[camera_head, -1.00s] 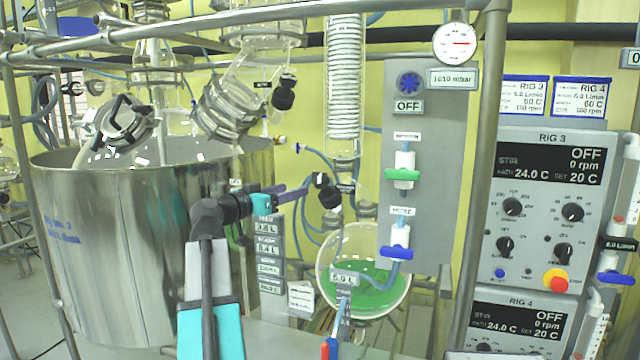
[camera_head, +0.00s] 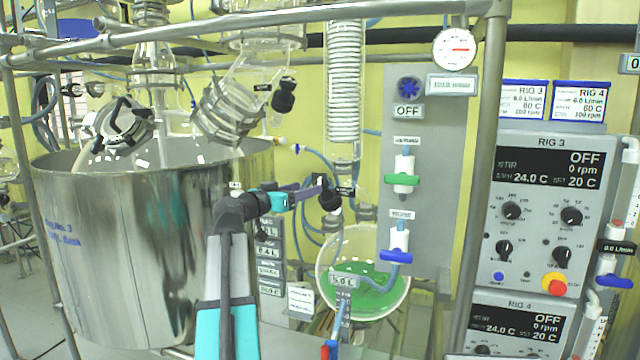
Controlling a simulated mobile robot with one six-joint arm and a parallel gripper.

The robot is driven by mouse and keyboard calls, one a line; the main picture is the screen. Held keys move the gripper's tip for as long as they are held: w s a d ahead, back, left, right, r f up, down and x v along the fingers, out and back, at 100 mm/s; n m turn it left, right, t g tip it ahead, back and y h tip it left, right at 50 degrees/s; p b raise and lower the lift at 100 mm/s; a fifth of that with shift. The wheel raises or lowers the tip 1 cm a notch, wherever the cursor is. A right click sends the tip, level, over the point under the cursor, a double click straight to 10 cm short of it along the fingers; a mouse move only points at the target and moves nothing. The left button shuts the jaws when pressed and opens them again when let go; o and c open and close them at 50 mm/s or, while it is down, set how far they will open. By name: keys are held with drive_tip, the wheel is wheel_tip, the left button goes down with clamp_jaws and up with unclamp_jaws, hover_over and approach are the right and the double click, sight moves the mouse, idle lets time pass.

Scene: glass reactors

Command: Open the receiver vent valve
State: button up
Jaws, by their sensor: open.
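The receiver flask (camera_head: 340,285), a round glass vessel holding green liquid, hangs at lower centre. Above it on the glass tubing is a black valve knob (camera_head: 331,201) with a small, unreadable label. My gripper (camera_head: 318,187) is open and points right, its fingertips close by the knob's upper left. I cannot tell whether they touch it. On the grey panel right of the flask are a valve with a green handle (camera_head: 402,181) and one with a blue handle (camera_head: 396,256). Both handles lie crosswise. Their labels are too blurred to read, so I cannot tell which valve is the receiver vent.
A large steel vessel (camera_head: 110,250) stands at left behind my arm. Metal frame bars cross the top, and an upright post (camera_head: 482,150) stands right of the panel. Another black knob (camera_head: 284,95) sits higher up. A RIG 3 control box (camera_head: 548,215) is at right.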

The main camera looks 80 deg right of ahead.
sight(319, 182)
drive_tip(key=p+x, duration=0.2)
drive_tip(key=x, duration=0.6)
drive_tip(key=shift+s+d, duration=0.1)
drive_tip(key=shift+d, duration=0.1)
drive_tip(key=c, duration=1)
drive_tip(key=shift+s+a, duration=0.15)
drive_tip(key=shift+a, duration=0.3)
drive_tip(key=shift+c, duration=0.3)
drive_tip(key=shift+d, duration=0.3)
drive_tip(key=shift+r, duration=0.15)
drive_tip(key=shift+n+t, duration=0.4)
drive_tip(key=shift+r+n+t+h+p, duration=0.1)
drive_tip(key=shift+n+t+h+p, duration=0.3)
drive_tip(key=shift+n+h, duration=0.1)
drive_tip(key=shift+n+t+p, duration=0.55)
drive_tip(key=shift+n+t, duration=0.05)
drive_tip(key=shift+n, duration=0.2)
